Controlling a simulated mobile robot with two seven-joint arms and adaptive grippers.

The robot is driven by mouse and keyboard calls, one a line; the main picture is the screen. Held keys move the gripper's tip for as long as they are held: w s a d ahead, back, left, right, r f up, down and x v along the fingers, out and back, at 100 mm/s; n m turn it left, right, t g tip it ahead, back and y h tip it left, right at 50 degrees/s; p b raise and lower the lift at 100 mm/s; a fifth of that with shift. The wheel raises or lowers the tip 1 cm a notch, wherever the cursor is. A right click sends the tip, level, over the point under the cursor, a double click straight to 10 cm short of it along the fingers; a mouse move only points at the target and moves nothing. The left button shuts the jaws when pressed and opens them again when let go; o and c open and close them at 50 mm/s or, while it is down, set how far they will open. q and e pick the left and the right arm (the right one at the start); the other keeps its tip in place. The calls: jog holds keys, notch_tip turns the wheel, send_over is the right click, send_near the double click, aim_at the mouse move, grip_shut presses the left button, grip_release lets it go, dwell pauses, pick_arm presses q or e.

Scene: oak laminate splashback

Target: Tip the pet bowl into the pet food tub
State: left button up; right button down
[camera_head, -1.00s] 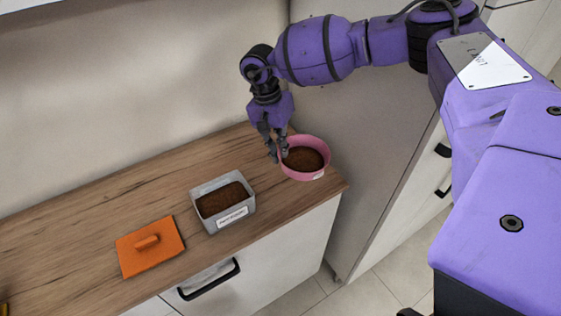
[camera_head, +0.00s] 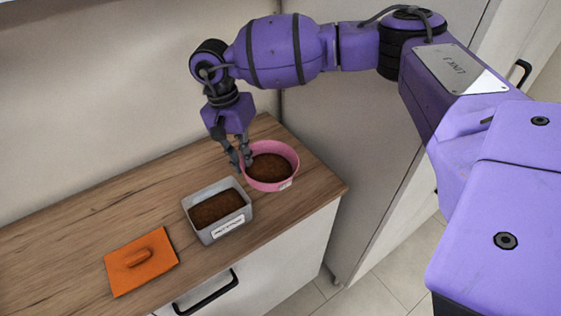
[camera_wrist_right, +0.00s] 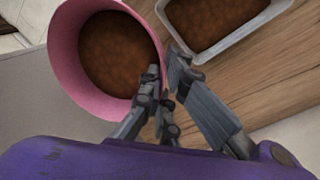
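The pink pet bowl (camera_head: 287,180), full of brown food, is roughly level at the right end of the counter. It also shows in the right wrist view (camera_wrist_right: 65,60). My right gripper (camera_head: 241,160) is shut on the bowl's rim, with one finger inside the bowl and one outside. The grey pet food tub (camera_head: 205,236), with a white label and brown food inside, stands just left of and in front of the bowl. The tub also shows in the right wrist view (camera_wrist_right: 228,42). Whether the bowl clears the counter is hard to tell. My left gripper is out of view.
An orange lid with a handle (camera_head: 155,277) lies on the wooden counter (camera_head: 60,235), left of the tub. The wall runs behind the counter, and a tall pale cabinet (camera_head: 330,120) stands at its right end. The counter's left part is clear.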

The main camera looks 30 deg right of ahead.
pick_arm(q)
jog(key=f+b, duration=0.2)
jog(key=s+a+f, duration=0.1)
jog(key=shift+b, duration=0.4)
pick_arm(e)
jog(key=w+a+y, duration=0.1)
jog(key=w+a, duration=0.3)
jog(key=a, duration=0.7)
jog(key=w+a+t, duration=0.1)
jog(key=w+a, duration=0.4)
jog(key=a, duration=0.6)
jog(key=shift+a+r+t+y, duration=0.15)
jog(key=shift+r+t+y, duration=0.15)
jog(key=shift+r+y, duration=0.1)
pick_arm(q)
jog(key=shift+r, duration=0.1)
